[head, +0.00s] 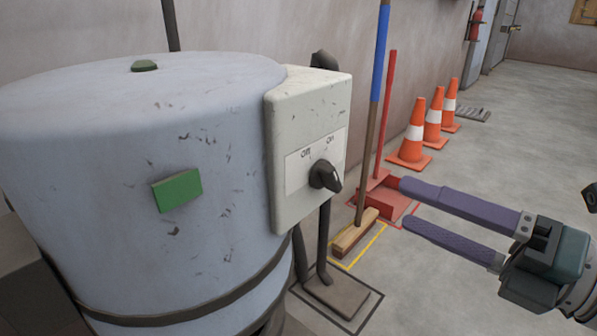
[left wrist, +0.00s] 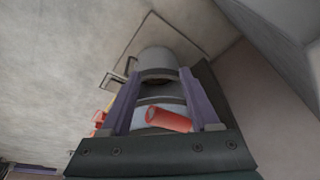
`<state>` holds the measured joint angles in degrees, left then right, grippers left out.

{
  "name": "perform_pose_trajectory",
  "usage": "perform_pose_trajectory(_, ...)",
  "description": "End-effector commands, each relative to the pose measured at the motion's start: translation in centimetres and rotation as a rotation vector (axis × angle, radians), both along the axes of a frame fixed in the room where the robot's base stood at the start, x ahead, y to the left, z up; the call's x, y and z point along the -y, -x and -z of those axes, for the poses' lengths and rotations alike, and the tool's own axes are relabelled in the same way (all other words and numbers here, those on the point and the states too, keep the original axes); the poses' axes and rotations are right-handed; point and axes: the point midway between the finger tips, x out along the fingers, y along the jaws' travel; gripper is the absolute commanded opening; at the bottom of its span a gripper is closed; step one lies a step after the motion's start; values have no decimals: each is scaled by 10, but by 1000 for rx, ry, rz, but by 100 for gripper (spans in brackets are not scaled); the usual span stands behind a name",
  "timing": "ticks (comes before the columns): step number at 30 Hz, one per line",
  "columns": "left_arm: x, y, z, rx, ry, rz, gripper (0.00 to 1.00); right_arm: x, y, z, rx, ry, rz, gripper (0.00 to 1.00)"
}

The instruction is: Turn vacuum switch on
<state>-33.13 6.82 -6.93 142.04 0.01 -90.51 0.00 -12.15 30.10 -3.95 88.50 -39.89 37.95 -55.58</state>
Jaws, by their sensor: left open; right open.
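The vacuum switch is a black rotary knob (head: 325,176) on a worn off-white box (head: 311,118) fixed to a large blue-grey drum (head: 120,200) in the head view. Labels above the knob read Off at left and On at right. Which label the knob points to I cannot tell surely. My right gripper (head: 399,204) is open, its two purple fingers pointing left toward the box, apart from the knob and to its right. My left gripper (left wrist: 160,73) shows only in the left wrist view, its purple fingers spread. The knob is not seen there.
A broom (head: 356,232) and a red dustpan (head: 385,203) stand behind the right fingers. Several orange cones (head: 412,140) line the wall. A red cylinder (left wrist: 168,120) and a grey cylindrical thing (left wrist: 157,62) show in the left wrist view. Open floor lies at right.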

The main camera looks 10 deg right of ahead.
Motion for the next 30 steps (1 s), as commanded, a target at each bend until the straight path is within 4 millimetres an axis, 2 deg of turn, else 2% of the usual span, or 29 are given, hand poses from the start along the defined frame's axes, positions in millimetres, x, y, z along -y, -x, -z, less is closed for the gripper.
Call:
perform_pose_trajectory(4,0,0,3,0,-1,0,62,-11,-13,-1,5,0,-5,90)
perform_pose_trajectory(12,-1,1,13,-1,-4,0,62,-42,-54,0,5,-1,-2,90)
perform_pose_trajectory(16,-1,1,17,-1,-4,0,62,-53,-68,0,2,-2,-2,90)
perform_pose_trajectory(21,-1,1,18,-1,-4,1,62,-60,-76,-1,0,0,-1,90)
perform_pose_trajectory(28,-1,1,18,0,-4,1,62,-60,-77,-1,0,-1,-1,90)
perform_pose_trajectory(30,-1,1,18,0,-4,1,62,-60,-77,-1,0,-1,-1,84)
